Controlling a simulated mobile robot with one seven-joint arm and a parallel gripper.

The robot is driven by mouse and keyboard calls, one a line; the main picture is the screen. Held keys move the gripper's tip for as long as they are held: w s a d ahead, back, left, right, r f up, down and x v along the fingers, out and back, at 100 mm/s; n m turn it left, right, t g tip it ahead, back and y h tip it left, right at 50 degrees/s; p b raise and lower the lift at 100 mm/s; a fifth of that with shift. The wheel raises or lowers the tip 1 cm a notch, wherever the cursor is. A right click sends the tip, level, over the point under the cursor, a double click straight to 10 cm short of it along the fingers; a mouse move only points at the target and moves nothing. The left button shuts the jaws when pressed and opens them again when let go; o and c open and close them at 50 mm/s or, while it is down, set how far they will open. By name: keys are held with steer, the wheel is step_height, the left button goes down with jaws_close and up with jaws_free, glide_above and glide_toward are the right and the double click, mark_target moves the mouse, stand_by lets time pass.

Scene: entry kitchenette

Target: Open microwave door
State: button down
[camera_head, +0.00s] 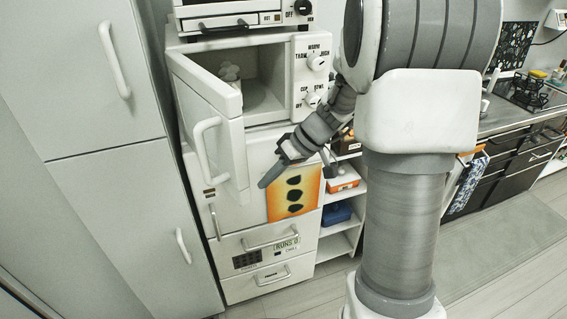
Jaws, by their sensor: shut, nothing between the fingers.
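The white microwave (288,120) stands in the tall appliance stack, with two dials on its right panel. Its door (215,110) is swung wide open to the left, and its pale handle (203,150) faces left and forward. The lit cavity (262,90) is exposed, with a small pale lumpy item (230,72) at its back left. My gripper (268,180) is shut and empty, in front of and below the cavity, to the right of the door and apart from the handle. My arm hides part of the area right of the microwave.
A toaster oven (235,20) sits above the microwave. Below is a white panel with an orange picture (294,193) and drawers with handles. A tall cabinet (95,150) stands close on the left. Shelves (338,215) and a counter are at right. Floor is open at right.

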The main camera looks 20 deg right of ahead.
steer(key=shift+s+a, duration=0.2)
steer(key=shift+a, duration=0.35)
steer(key=shift+s+a, duration=0.2)
steer(key=shift+a, duration=0.35)
steer(key=shift+a, duration=0.1)
steer(key=s+a+m+t+b, duration=0.1)
steer(key=a+b, duration=0.1)
steer(key=a, duration=0.3)
steer(key=s+a+m+h+b, duration=0.1)
steer(key=s+a+m+b, duration=0.1)
steer(key=a, duration=0.4)
steer(key=shift+a+t+b, duration=0.25)
steer(key=shift+t+b, duration=0.15)
steer(key=shift+b, duration=0.15)
steer(key=shift+d, duration=0.15)
